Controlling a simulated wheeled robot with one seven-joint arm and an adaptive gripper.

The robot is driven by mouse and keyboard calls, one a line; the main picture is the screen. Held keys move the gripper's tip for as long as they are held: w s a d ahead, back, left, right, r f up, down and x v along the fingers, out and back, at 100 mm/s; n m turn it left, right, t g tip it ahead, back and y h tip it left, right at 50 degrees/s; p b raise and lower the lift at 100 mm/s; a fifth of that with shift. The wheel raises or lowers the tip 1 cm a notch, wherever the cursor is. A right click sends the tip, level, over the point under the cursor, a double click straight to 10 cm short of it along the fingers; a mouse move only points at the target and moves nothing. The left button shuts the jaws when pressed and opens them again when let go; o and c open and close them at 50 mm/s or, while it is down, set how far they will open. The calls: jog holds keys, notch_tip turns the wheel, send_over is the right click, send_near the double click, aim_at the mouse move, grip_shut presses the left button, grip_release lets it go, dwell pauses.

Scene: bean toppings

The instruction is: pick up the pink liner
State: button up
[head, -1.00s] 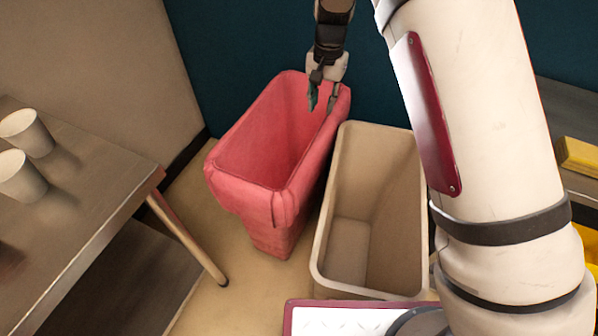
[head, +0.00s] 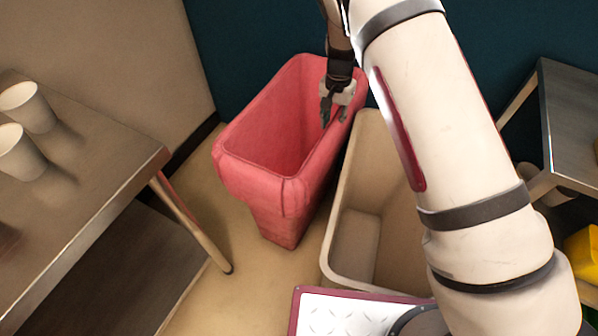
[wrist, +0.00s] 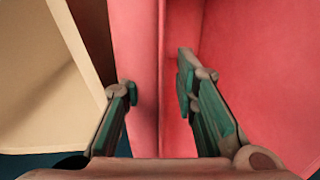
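The pink liner (head: 262,188) hangs in a tall bin left of the beige bin, its edge folded over the rim. In the wrist view the liner (wrist: 245,60) fills the right side and a strip of its rim runs up the middle. My gripper (head: 333,115) is at the liner's right rim, pointing down. In the wrist view my gripper (wrist: 158,88) is open, with one finger on each side of the rim strip. The left finger is close to the strip; I cannot tell whether it touches. The bin under the liner is mostly hidden.
An empty beige bin (head: 352,215) stands right beside the liner, partly behind my arm. A metal table (head: 90,165) with white cups (head: 22,150) is at the left. A steel shelf (head: 575,110) and a yellow object (head: 582,255) are at the right. A dark wall is close behind.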

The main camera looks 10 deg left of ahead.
aim_at(329, 142)
notch_tip(329, 142, down, 5)
jog(key=shift+w+a+b, duration=0.1)
jog(key=shift+b, duration=0.65)
grip_shut()
